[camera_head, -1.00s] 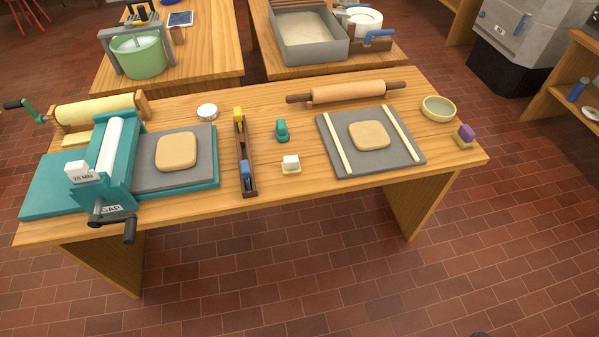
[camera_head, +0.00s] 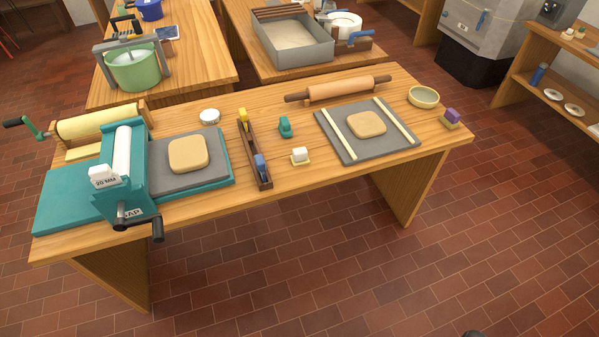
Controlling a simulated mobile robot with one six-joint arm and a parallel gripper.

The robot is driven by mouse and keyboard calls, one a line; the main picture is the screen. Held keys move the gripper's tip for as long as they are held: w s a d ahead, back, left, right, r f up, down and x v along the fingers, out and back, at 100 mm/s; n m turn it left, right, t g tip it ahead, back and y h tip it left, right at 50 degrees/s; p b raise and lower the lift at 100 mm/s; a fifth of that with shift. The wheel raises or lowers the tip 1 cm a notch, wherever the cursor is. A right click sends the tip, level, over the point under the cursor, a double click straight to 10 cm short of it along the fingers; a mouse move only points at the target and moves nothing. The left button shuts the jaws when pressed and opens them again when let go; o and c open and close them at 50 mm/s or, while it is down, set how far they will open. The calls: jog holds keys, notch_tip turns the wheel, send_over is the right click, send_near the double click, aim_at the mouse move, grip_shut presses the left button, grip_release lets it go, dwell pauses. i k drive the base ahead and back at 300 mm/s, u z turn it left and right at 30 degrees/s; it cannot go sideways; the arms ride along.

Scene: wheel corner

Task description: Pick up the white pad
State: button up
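The white pad (camera_head: 299,155) is a small block with a white top on a pale yellow base. It sits upright on the wooden table (camera_head: 290,184), near the front edge. It stands between the dark wooden rack and the grey board, apart from both, and nothing covers it. My gripper does not show in the head view. A small dark shape at the bottom edge is too cut off to identify.
Near the pad are a teal pad (camera_head: 285,126), a rack (camera_head: 246,140) holding yellow and blue pads, and a grey board (camera_head: 398,146) with a clay slab. A teal roller press (camera_head: 65,198) stands left, a purple pad (camera_head: 451,117) right. Floor (camera_head: 330,270) in front is clear.

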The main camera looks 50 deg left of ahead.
aim_at(300, 156)
jog(key=k, duration=1.5)
jog(key=u, duration=4.4)
jog(key=i, duration=0.15)
jog(key=z, duration=2.25)
jog(key=i, duration=0.95)
jog(key=u, duration=0.05)
